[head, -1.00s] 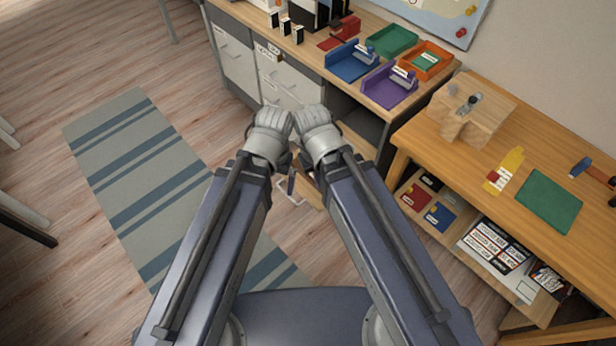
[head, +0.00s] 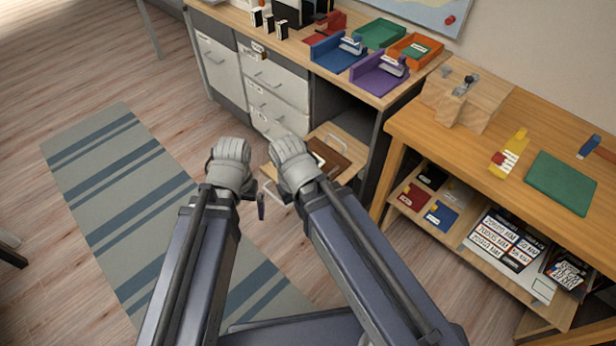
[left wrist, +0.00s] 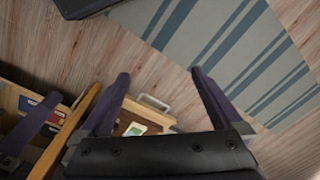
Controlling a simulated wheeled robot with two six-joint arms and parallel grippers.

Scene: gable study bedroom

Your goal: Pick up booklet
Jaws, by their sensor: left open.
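I cannot tell for certain which thing is the booklet. A pulled-out drawer (head: 352,137) under the desk holds a flat dark brown item (head: 328,157), partly hidden by my right arm. In the left wrist view a small green-and-white item (left wrist: 135,129) shows in the drawer, between my fingers in the picture. My left gripper (head: 256,196) is open and empty, beside and in front of the drawer; its two dark fingers (left wrist: 160,98) show spread in the left wrist view. My right gripper (head: 290,165) is over the drawer's front left; its fingers are hidden in the head view.
A wooden table (head: 480,165) stands at the right, with a red booklet-like item (head: 414,197) and a blue one (head: 440,215) on its lower shelf. The desk (head: 290,55) holds several coloured trays. A striped rug (head: 110,180) covers open floor at left.

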